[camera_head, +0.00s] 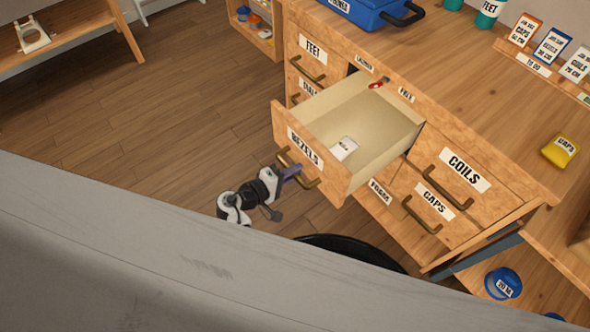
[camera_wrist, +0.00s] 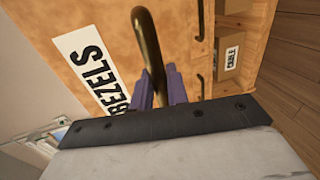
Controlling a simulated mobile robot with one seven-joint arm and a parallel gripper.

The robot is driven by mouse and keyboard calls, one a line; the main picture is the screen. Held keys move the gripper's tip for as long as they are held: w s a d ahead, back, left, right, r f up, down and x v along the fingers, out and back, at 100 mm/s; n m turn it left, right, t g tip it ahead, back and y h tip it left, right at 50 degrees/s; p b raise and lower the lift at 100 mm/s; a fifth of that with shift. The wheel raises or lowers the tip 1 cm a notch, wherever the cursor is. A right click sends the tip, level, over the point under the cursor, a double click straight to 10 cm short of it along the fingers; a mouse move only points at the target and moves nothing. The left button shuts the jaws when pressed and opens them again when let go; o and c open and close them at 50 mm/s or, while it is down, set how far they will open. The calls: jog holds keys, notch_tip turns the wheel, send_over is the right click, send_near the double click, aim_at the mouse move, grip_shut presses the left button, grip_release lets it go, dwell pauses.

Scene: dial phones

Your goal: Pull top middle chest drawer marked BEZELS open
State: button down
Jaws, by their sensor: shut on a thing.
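The drawer marked BEZELS (camera_head: 310,150) stands far out of the wooden chest in the head view, with its pale inside showing. A small white labelled item (camera_head: 345,148) lies in it. My gripper (camera_head: 288,174) is at the drawer's front, shut on its bronze handle (camera_head: 311,181). In the wrist view the purple fingers of my gripper (camera_wrist: 162,88) are around the handle (camera_wrist: 148,45), and the BEZELS label (camera_wrist: 93,68) is beside them. The exact finger contact is partly hidden by the handle and the dark gripper plate.
Shut drawers marked FEET (camera_head: 312,47), COILS (camera_head: 464,170) and CAPS (camera_head: 434,204) flank the open one. On the chest top are a blue case (camera_head: 362,10), a card rack (camera_head: 530,63) and a yellow CAPS box (camera_head: 562,150). The floor (camera_head: 150,110) left of the chest is clear.

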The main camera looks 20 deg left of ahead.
jog(key=c, duration=1.4)
grip_release()
jog(key=shift+c, duration=0.2)
jog(key=shift+a, duration=0.1)
jog(key=b+v, duration=0.1)
jog(key=v, duration=1.2)
jog(key=shift+s+a, duration=0.15)
jog(key=shift+s, duration=0.2)
jog(key=shift+r, duration=0.1)
